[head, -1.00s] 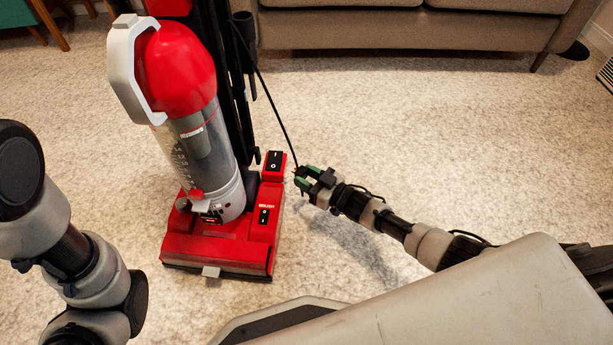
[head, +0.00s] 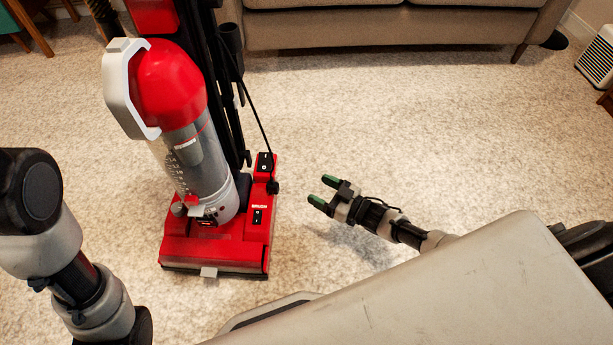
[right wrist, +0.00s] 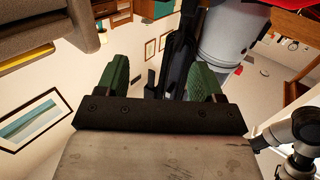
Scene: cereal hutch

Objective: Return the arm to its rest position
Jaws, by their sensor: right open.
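My right gripper (head: 320,191) is open and empty in the head view, with two green fingertips apart. It is held to the right of the red vacuum cleaner (head: 215,245), with carpet showing in the gap between them. The right wrist view also shows the open jaws (right wrist: 160,85), with nothing between the green pads but the background. My left arm (head: 75,270) comes in at the left edge of the head view; its gripper is not in view.
The upright vacuum has a red base, a grey and red canister, and a dark cord. A beige sofa (head: 400,28) stands at the back. A striped box (head: 598,58) is at the far right. Open carpet (head: 450,130) lies right of the vacuum.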

